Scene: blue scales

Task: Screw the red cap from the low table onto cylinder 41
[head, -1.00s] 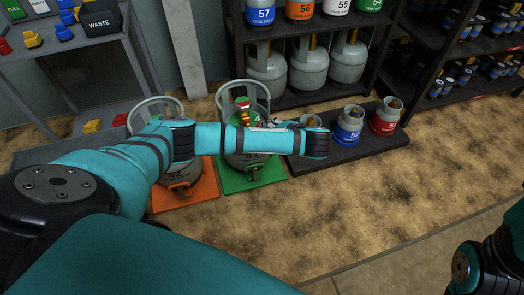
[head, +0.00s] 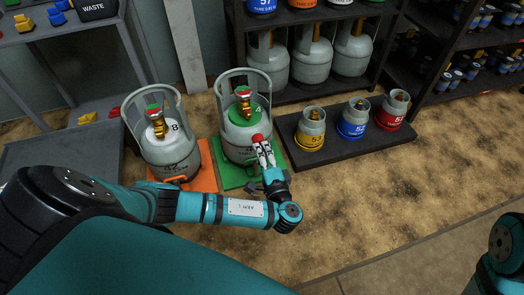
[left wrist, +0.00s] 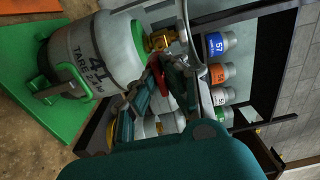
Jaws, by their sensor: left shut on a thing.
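Cylinder 41 (head: 235,143) is a grey gas bottle with a green collar and a brass valve (head: 243,106), upright on the green scale. In the left wrist view cylinder 41 (left wrist: 100,45) appears sideways with its number readable, and its brass valve (left wrist: 160,40) points toward my gripper. My left gripper (head: 260,146) is shut on the red cap (head: 257,138), in front of the cylinder's shoulder in the head view. In the left wrist view the red cap (left wrist: 158,78) is partly hidden between the fingers, close to the valve. I cannot tell whether they touch. My right gripper is not in view.
Another grey cylinder (head: 168,155) stands on the orange scale (head: 205,180) at left. Yellow, blue and red small cylinders stand on a dark low platform (head: 330,150) at right. Racks of cylinders stand behind. The grey bench (head: 70,138) is at left. The front right floor is clear.

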